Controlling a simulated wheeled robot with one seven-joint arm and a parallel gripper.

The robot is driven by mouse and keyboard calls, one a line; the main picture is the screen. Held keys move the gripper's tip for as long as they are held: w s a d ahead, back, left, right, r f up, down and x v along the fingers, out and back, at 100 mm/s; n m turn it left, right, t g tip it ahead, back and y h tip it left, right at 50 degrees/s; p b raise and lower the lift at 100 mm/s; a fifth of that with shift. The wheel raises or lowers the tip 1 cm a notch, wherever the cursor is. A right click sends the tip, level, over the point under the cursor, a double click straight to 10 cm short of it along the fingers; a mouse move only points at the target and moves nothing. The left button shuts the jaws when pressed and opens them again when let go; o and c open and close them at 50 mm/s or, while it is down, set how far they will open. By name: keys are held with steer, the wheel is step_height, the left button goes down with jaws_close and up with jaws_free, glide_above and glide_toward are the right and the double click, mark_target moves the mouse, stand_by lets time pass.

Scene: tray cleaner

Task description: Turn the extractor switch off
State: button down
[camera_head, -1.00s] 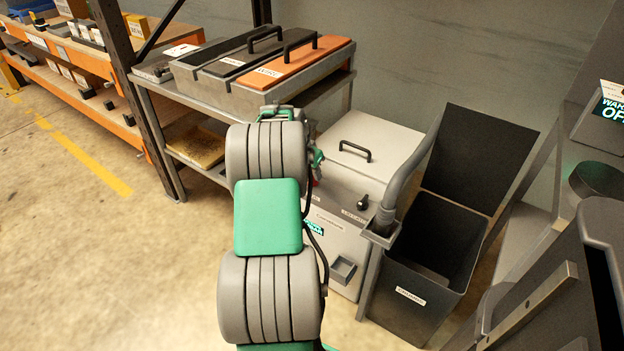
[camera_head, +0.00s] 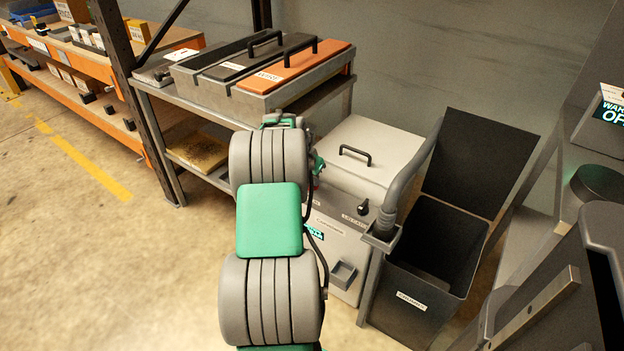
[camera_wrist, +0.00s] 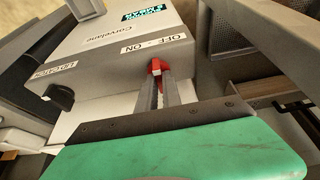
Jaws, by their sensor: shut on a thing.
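The extractor (camera_head: 352,176) is a pale grey box with a black lid handle, standing right of my arm in the head view. In the wrist view its front panel (camera_wrist: 120,66) carries the words OFF and ON above a red switch (camera_wrist: 155,66). My gripper (camera_wrist: 158,84) is at that panel, its two narrow fingers shut on the red switch. The fingers hide the lower part of the switch, and I cannot tell its exact setting. In the head view my arm hides the gripper and most of the switch.
A black knob marked LID CATCH (camera_wrist: 60,96) sits on the same panel. A grey hose (camera_head: 405,185) and an open dark bin (camera_head: 408,305) stand right of the extractor. A metal bench (camera_head: 160,95) with lidded trays is behind my arm. The floor at left is clear.

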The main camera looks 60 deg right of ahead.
steer(key=shift+r+n, duration=0.1)
steer(key=shift+n, duration=0.3)
steer(key=n, duration=0.2)
steer(key=n+t+p, duration=0.1)
steer(key=shift+s+n+t, duration=0.15)
steer(key=shift+n+t, duration=0.15)
steer(key=shift+n, duration=0.1)
steer(key=n+t, duration=0.1)
steer(key=n, duration=0.1)
steer(key=n+p, duration=0.1)
steer(key=n, duration=0.1)
steer(key=shift+s+d+n+t+y, duration=0.1)
steer(key=shift+n+t+y, duration=0.2)
steer(key=shift+t+y, duration=0.1)
steer(key=n+t+y+p, duration=0.1)
steer(key=n, duration=0.3)
steer(key=shift+d, duration=0.1)
steer(key=n+y, duration=0.1)
steer(key=n, duration=0.3)
steer(key=shift+d+n+t+y, duration=0.1)
steer(key=shift+n+t+y, duration=0.2)
steer(key=shift+t+y, duration=0.1)
steer(key=c, duration=1.5)
jaws_free()
steer(key=shift+s, duration=0.1)
